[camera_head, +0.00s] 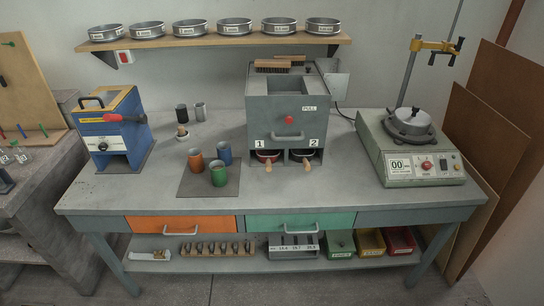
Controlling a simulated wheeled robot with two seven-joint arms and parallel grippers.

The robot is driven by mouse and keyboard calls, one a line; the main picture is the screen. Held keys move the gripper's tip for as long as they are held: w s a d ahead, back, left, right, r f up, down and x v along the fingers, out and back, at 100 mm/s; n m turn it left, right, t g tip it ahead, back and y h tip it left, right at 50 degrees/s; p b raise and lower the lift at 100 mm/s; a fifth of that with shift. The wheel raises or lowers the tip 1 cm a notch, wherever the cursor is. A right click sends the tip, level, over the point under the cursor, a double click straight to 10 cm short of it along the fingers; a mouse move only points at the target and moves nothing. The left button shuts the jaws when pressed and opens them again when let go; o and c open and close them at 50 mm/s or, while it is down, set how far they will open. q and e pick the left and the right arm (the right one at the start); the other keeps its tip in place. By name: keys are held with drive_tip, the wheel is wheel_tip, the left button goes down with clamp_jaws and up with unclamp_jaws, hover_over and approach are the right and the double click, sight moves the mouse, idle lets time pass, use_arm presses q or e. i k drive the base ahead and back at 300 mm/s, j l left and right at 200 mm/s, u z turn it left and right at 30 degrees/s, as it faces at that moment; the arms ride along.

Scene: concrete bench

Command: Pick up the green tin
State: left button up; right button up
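The green tin (218,174) is a small open-topped cylinder standing upright on a dark square mat (190,189) on the bench. An orange tin (196,161) stands behind it to the left, and a blue tin (225,152) stands behind it to the right, at the mat's edge. The green tin is the nearest of the three and is not covered by anything. Neither of my grippers shows in the head view.
A blue machine (110,133) stands left of the mat, and a grey box machine (290,105) with two small pans below stands to the right. A sieve shaker (412,150) is at the far right. The bench top (330,195) is bare at front centre.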

sight(216, 168)
drive_tip(key=i+l, duration=0.15)
drive_tip(key=i, duration=0.25)
drive_tip(key=i+l, duration=0.15)
drive_tip(key=i, duration=0.25)
drive_tip(key=i+l, duration=0.2)
drive_tip(key=i, duration=0.2)
drive_tip(key=l+u, duration=0.25)
drive_tip(key=l, duration=0.45)
drive_tip(key=l+u, duration=0.3)
drive_tip(key=l, duration=0.4)
drive_tip(key=k+l+u, duration=0.1)
drive_tip(key=l+u, duration=0.15)
drive_tip(key=l, duration=0.45)
